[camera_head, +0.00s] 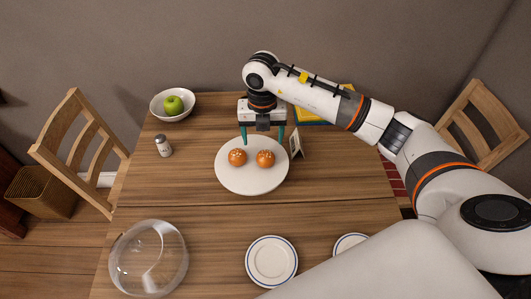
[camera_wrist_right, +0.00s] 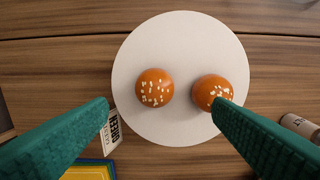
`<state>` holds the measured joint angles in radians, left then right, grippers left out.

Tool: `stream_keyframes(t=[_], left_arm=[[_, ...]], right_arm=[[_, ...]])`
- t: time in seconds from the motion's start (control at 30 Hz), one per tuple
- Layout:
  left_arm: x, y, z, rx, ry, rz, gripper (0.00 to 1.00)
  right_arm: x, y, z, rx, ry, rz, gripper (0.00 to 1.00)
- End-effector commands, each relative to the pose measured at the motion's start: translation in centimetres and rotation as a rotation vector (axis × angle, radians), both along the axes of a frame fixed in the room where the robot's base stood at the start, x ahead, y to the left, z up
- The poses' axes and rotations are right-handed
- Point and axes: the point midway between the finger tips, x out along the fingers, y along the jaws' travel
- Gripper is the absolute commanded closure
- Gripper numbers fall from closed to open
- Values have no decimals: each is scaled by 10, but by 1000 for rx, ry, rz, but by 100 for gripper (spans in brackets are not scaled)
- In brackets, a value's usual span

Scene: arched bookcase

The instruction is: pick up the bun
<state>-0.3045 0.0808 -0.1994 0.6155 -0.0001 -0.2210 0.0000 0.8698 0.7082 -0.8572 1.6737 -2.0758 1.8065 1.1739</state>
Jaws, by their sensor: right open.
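Two round orange-brown buns with pale seeds rest on a round white board (camera_head: 252,183). In the head view one bun (camera_head: 237,157) is on the left and the other bun (camera_head: 265,158) on the right. The right wrist view shows a bun (camera_wrist_right: 155,87) left of centre and a bun (camera_wrist_right: 212,90) at the right, partly behind a fingertip. My right gripper (camera_head: 263,138) points down over the board's far edge, its green fingers open and empty. The fingers (camera_wrist_right: 162,108) also frame the lower part of the wrist view. My left gripper is not in view.
A white bowl with a green apple (camera_head: 173,105) and a shaker (camera_head: 163,145) stand left. A small card (camera_head: 297,143) stands right of the board. A glass dome (camera_head: 148,258) and a plate (camera_head: 271,261) lie nearer. Wooden table (camera_head: 200,215) between them is clear.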

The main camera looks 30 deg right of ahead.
Motion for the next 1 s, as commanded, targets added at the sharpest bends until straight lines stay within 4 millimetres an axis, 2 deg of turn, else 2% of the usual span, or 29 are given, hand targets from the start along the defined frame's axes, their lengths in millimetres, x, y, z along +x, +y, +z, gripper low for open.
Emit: stream_keyframes(t=[0.1,0.27,0.47,0.6,0.87,1.0], left_arm=[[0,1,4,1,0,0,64],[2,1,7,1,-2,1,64],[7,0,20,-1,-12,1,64],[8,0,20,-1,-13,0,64],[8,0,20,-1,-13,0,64],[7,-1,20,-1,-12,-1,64]], right_arm=[[-1,0,-15,0,3,0,26],[-1,-1,-25,1,3,0,26],[-7,-7,-52,1,6,0,26],[-5,-6,-69,2,2,-1,26],[-5,-6,-74,2,0,1,26],[-5,-6,-73,2,0,1,46]])
